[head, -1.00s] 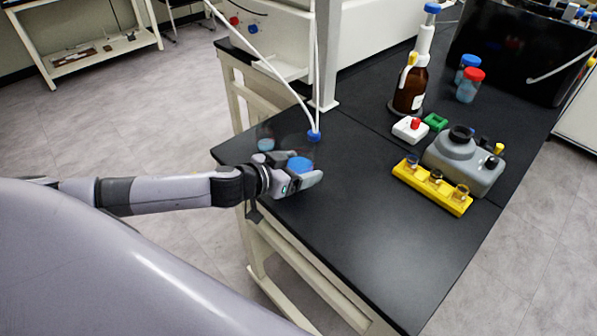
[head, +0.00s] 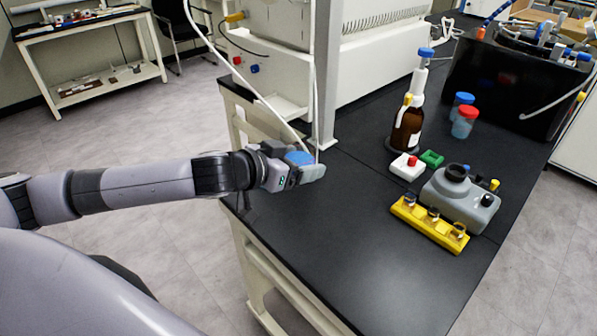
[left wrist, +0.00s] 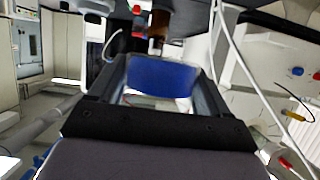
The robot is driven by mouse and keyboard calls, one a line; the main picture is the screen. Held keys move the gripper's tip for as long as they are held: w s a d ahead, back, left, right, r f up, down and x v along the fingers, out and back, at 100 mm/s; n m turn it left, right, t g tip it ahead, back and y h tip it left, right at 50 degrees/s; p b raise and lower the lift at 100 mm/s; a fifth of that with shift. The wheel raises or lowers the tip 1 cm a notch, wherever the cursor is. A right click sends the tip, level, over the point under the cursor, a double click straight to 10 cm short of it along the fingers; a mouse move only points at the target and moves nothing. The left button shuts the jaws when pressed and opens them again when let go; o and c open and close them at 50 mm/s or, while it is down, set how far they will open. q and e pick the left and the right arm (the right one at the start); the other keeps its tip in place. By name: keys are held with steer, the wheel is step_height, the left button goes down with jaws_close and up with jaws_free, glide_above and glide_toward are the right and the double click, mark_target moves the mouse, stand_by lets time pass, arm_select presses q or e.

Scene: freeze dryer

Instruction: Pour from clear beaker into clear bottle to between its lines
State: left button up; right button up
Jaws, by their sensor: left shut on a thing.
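My left gripper (head: 308,174) is shut on a clear vessel with blue contents, seemingly the clear beaker (head: 299,158). It is near the far left edge of the black bench, close to where the white tubes come down. In the left wrist view the blue contents (left wrist: 162,76) show between the two fingers, with clear walls around them. The fingers hide much of the vessel. The clear bottle cannot be made out now; it may be behind the gripper. No fill lines can be read. My right gripper is not in view.
The black bench (head: 330,240) is clear in front of the gripper. A white post (head: 325,85) stands just behind it. To the right are a brown bottle (head: 407,128), a yellow rack (head: 430,224), a grey container (head: 460,198) and red- and blue-capped jars (head: 464,122).

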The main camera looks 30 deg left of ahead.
arm_select(q)
steer(key=shift+r, duration=1.4)
steer(key=shift+s+d, duration=0.25)
steer(key=shift+d, duration=0.3)
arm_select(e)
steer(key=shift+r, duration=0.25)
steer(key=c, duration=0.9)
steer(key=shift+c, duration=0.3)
arm_select(q)
steer(key=s+d+f+n+y, duration=0.2)
steer(key=s+f+n+y, duration=0.1)
steer(key=s, duration=0.7)
steer(key=shift+s+d+f+n+t+y, duration=0.2)
steer(key=shift+f+n+t+y, duration=0.25)
steer(key=shift+y, duration=0.25)
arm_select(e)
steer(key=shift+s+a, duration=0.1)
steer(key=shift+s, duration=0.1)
